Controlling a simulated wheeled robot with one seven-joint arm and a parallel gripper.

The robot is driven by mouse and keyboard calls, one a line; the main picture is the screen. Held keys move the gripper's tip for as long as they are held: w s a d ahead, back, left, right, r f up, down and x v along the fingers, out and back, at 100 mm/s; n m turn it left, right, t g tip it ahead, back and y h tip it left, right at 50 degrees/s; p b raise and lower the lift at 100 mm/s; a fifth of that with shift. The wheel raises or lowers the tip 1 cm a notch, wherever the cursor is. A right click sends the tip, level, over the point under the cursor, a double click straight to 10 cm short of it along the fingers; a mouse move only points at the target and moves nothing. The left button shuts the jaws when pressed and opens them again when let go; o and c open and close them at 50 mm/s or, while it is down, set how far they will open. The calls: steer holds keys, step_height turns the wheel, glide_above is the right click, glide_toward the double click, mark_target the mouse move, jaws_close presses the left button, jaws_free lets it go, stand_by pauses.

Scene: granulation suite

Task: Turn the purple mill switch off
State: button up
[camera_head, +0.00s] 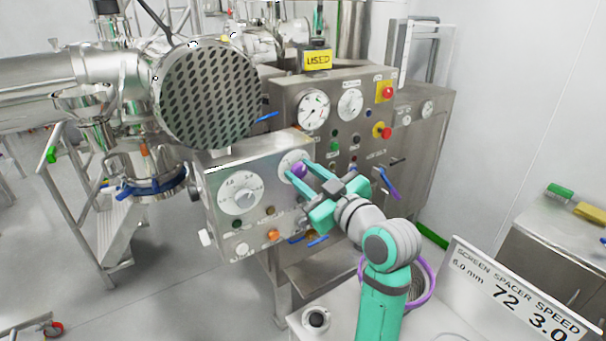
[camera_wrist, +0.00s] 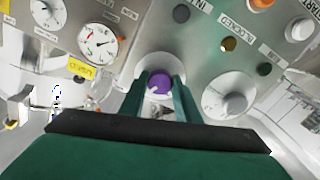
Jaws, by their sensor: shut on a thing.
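The purple mill switch (camera_head: 299,170) is a round knob on a pale round plate on the small metal control panel (camera_head: 222,176). In the wrist view the purple knob (camera_wrist: 160,85) shows between the two green fingers. My gripper (camera_head: 303,173) reaches in from the right and is shut on the knob. In the wrist view its fingertips (camera_wrist: 160,80) lie on either side of the knob. The pointer of the switch is partly hidden, so I cannot tell its setting.
A grey dial (camera_head: 243,197) sits left on the same panel, with small buttons below. Behind stands a larger cabinet with gauges (camera_head: 313,109) and a red-and-yellow emergency button (camera_head: 385,91). A sign (camera_head: 510,292) and a bench (camera_head: 560,235) are at right.

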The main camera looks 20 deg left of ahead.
steer(key=n, duration=0.3)
steer(key=shift+n, duration=0.4)
steer(key=n, duration=0.3)
steer(key=shift+n, duration=0.3)
steer(key=n, duration=0.4)
steer(key=shift+n, duration=0.4)
steer(key=shift+d+f+n, duration=0.1)
steer(key=shift+n, duration=0.8)
steer(key=o, duration=1)
steer(key=shift+o, duration=0.2)
